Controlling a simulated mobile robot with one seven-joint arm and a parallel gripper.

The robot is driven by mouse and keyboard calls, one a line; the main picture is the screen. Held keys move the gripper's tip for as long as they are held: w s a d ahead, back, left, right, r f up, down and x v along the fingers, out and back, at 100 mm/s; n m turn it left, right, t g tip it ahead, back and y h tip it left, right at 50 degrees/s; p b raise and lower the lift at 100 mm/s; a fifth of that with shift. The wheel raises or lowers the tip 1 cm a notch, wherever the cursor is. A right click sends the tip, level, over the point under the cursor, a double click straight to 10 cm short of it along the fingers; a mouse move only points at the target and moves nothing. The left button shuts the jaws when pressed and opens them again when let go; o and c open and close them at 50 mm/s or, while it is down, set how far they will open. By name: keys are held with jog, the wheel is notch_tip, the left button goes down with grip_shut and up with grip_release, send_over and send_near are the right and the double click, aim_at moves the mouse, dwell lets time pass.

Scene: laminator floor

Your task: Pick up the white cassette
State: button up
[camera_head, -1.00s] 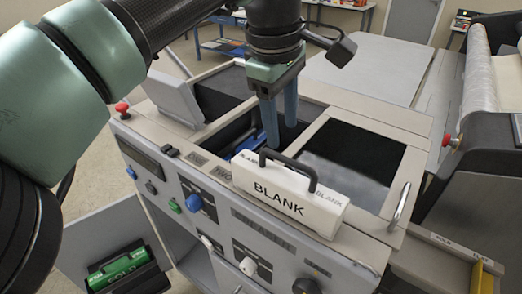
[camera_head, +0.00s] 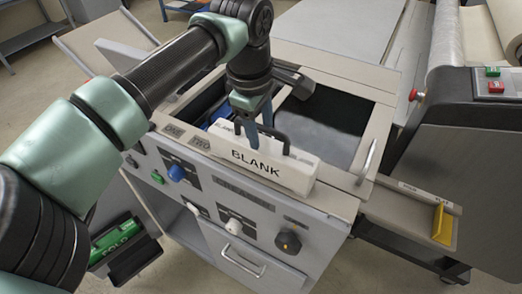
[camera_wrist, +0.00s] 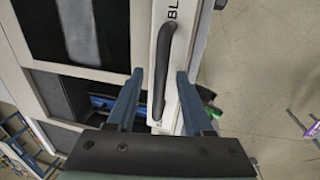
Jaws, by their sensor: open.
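The white cassette (camera_head: 297,180), marked BLANK, lies on the front top edge of the grey machine; its white body also shows in the wrist view (camera_wrist: 187,45). Its black handle (camera_wrist: 163,62) stands up from the top. My gripper (camera_head: 257,138) is open just above the cassette's left part, and its fingers hide part of the handle. In the wrist view my gripper (camera_wrist: 160,78) has one blue finger on each side of the near end of the handle, with gaps showing.
Open dark bays sit behind the cassette, one holding a blue item (camera_head: 219,112). A metal grab handle (camera_head: 371,160) stands at right. Knobs, including a black one (camera_head: 288,242), line the front panel. A green cassette (camera_head: 117,238) lies in a holder at lower left.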

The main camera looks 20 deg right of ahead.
grip_shut()
jog(key=shift+r, duration=0.1)
dwell(1.2)
